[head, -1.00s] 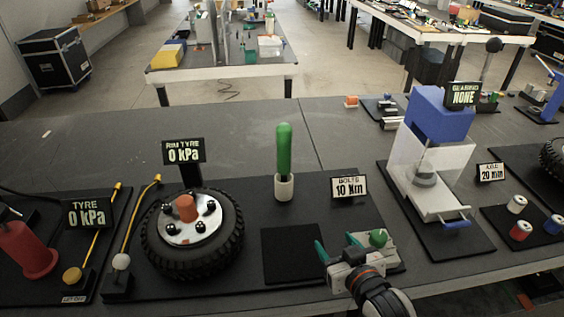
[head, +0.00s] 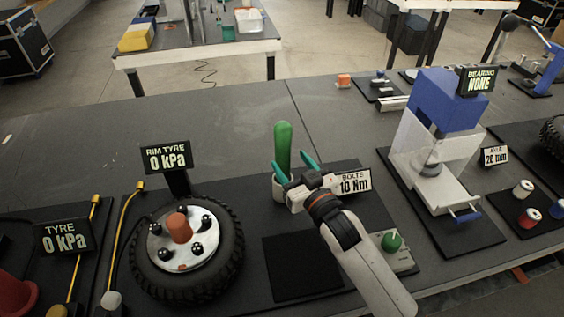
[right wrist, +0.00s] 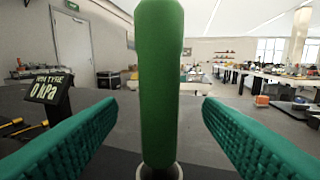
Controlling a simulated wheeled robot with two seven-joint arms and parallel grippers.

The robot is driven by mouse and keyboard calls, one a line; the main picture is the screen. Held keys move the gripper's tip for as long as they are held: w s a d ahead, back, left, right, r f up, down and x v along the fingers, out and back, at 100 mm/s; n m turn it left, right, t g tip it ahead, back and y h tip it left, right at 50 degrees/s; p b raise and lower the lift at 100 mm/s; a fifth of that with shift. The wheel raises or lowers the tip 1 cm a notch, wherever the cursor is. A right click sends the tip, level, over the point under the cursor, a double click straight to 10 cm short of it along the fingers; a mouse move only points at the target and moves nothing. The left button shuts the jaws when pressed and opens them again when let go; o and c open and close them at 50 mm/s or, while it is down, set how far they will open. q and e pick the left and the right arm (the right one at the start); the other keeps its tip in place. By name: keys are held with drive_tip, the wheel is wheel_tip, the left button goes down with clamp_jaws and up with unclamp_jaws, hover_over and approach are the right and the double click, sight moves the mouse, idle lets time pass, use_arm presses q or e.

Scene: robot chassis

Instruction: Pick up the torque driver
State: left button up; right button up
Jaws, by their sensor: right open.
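The torque driver (head: 283,146) is a green-handled tool standing upright in a white cup holder (head: 278,188) on the black mat. My right gripper (head: 296,167) is open right at the driver, with its teal fingers low beside the handle in the head view. In the right wrist view the green handle (right wrist: 160,80) stands upright between the two open fingers (right wrist: 160,130), with a gap on each side. The rim of the white holder shows below it. My left gripper is not in view.
A wheel with tyre (head: 187,250) lies left of the holder. The "BOLTS 10 Nm" sign (head: 354,182) stands close to the right of my gripper. A blue press (head: 440,110) stands further right. The table behind the driver is clear.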

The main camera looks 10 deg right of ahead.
sight(286, 157)
drive_tip(key=shift+w+a, duration=0.15)
drive_tip(key=shift+w, duration=0.4)
drive_tip(key=shift+w+a, duration=0.1)
drive_tip(key=shift+w, duration=0.15)
drive_tip(key=p+x, duration=0.1)
drive_tip(key=x, duration=0.3)
drive_tip(key=shift+w+r, duration=0.1)
drive_tip(key=shift+r, duration=0.05)
drive_tip(key=shift+w+a, duration=0.15)
drive_tip(key=shift+w, duration=0.3)
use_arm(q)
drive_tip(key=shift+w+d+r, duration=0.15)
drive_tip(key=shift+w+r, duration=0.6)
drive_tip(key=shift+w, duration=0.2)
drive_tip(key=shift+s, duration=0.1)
use_arm(e)
drive_tip(key=shift+s, duration=0.1)
drive_tip(key=shift+c, duration=1.3)
drive_tip(key=c, duration=0.9)
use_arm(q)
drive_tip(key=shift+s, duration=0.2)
use_arm(e)
drive_tip(key=shift+r, duration=0.15)
